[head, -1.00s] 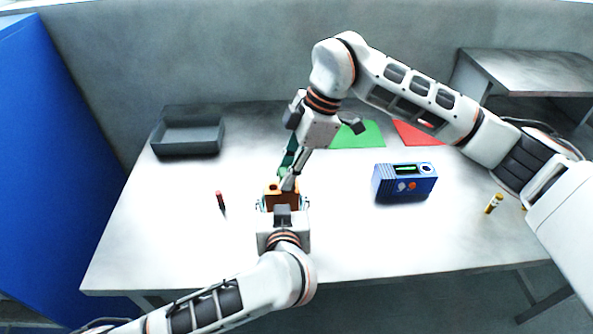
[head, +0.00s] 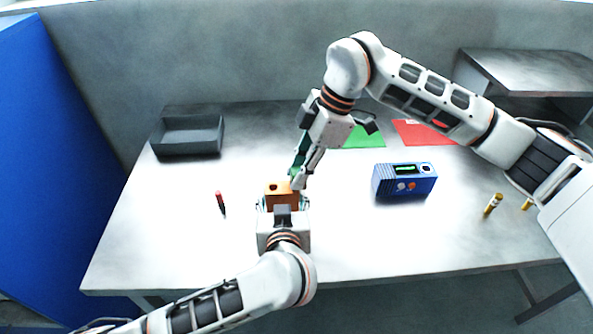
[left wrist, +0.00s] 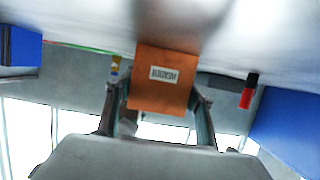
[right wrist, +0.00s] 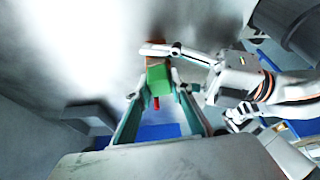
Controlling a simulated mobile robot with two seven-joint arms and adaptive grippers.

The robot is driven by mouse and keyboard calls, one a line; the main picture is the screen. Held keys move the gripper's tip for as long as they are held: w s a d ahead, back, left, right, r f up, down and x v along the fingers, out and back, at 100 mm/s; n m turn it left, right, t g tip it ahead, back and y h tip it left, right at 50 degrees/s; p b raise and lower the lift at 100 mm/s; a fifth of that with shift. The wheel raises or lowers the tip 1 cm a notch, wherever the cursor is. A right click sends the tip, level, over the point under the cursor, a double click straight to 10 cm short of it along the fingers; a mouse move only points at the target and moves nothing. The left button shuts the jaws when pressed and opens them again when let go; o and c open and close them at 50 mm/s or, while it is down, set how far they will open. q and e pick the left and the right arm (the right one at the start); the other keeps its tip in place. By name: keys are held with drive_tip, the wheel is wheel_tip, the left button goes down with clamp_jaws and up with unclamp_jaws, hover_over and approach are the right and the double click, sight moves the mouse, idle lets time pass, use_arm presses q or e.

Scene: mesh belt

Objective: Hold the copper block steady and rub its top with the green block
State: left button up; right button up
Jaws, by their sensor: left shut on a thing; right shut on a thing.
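The copper block (head: 276,188) stands on the table in front of me, its top partly uncovered. My left gripper (head: 283,205) is shut on it from the near side. In the left wrist view the copper block (left wrist: 165,85) shows a white label between the fingers. My right gripper (head: 299,178) points down and is shut on the green block (right wrist: 158,77), at the right edge of the copper block's top. The fingers hide much of the green block in the head view. I cannot tell whether the two blocks touch.
A blue device (head: 405,182) stands to the right, with small yellow items (head: 493,203) beyond. A grey tray (head: 188,137) is at the back left. Green (head: 364,135) and red (head: 424,133) mats lie at the back.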

drive_tip(key=a, duration=0.5)
wheel_tip(320, 180, up, 8)
drive_tip(key=shift+d, duration=0.15)
idle(0.5)
idle(0.3)
use_arm(q)
drive_tip(key=o, duration=1.3)
drive_tip(key=v, duration=1.2)
